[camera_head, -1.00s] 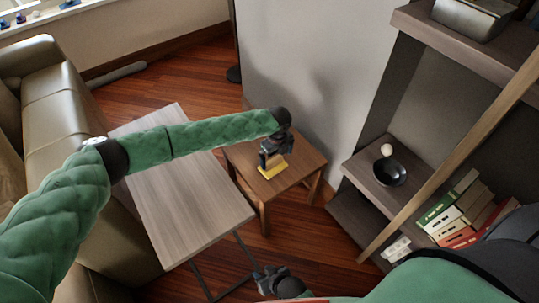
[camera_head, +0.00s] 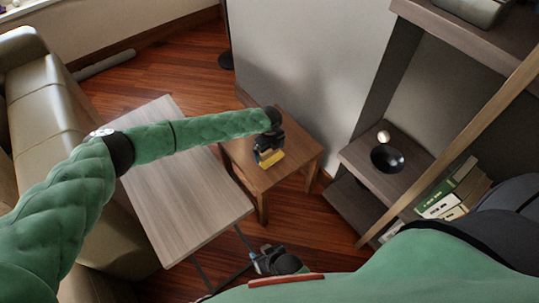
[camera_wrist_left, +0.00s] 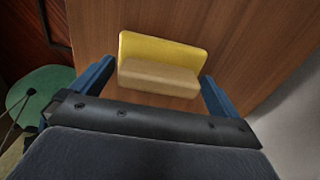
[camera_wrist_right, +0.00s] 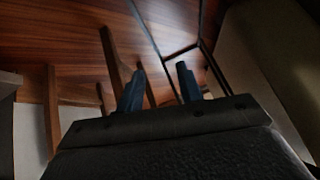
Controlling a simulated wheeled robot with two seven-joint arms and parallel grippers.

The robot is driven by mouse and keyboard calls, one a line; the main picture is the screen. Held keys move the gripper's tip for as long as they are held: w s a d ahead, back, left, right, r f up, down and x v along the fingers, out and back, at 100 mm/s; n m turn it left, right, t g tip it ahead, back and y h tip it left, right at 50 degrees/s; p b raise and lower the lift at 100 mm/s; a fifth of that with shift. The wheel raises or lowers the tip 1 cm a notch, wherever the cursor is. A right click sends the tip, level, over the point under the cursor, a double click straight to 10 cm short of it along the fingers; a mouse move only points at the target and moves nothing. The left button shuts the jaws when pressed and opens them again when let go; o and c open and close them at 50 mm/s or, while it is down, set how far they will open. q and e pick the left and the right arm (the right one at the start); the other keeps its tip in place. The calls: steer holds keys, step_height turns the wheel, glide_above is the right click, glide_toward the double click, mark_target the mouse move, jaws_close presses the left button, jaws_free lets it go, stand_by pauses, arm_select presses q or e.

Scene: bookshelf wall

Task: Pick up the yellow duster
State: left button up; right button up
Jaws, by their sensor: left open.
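The yellow duster (camera_head: 271,160), with a tan wooden block on its yellow pad, lies on the small wooden side table (camera_head: 307,158). It shows clearly in the left wrist view (camera_wrist_left: 162,48). My left gripper (camera_head: 264,155) is open above the side table, partly hiding the duster in the head view. In the left wrist view its fingers (camera_wrist_left: 156,80) stand apart on either side of the duster's block, with gaps on both sides. My right gripper (camera_head: 260,261) is low near the grey table's front end. Its fingers (camera_wrist_right: 160,82) are apart, with nothing between them.
A light grey table (camera_head: 178,185) stands left of the side table, under my left arm. A beige sofa (camera_head: 50,90) is at the left. At the right, a shelf (camera_head: 362,163) holds a black bowl (camera_head: 388,159), a round white object (camera_head: 383,137) and books (camera_head: 440,205).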

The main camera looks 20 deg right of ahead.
mark_target(272, 151)
arm_select(q)
steer(key=shift+c, duration=0.2)
steer(key=c, duration=0.9)
steer(key=shift+r, duration=0.3)
steer(key=r, duration=0.2)
steer(key=d+r, duration=0.1)
steer(key=shift+s+r, duration=0.35)
steer(key=shift+r, duration=0.05)
steer(key=shift+s+d+r+b, duration=0.15)
steer(key=shift+s+d+r, duration=0.9)
steer(key=shift+d, duration=0.4)
steer(key=shift+s+d+r+b, duration=0.2)
steer(key=shift+s+d+r, duration=0.85)
steer(key=shift+d, duration=0.35)
steer(key=shift+s+d+r+b, duration=0.15)
steer(key=shift+s+d+r, duration=0.75)
steer(key=shift+d+r, duration=0.4)
arm_select(e)
steer(key=shift+s+d+f+t, duration=0.1)
steer(key=shift+s+f+t, duration=0.05)
steer(key=shift+f, duration=0.75)
steer(key=shift+s+f+t, duration=0.1)
steer(key=shift+f+t, duration=0.05)
steer(key=shift+f, duration=0.75)
arm_select(q)
steer(key=shift+d+f, duration=0.15)
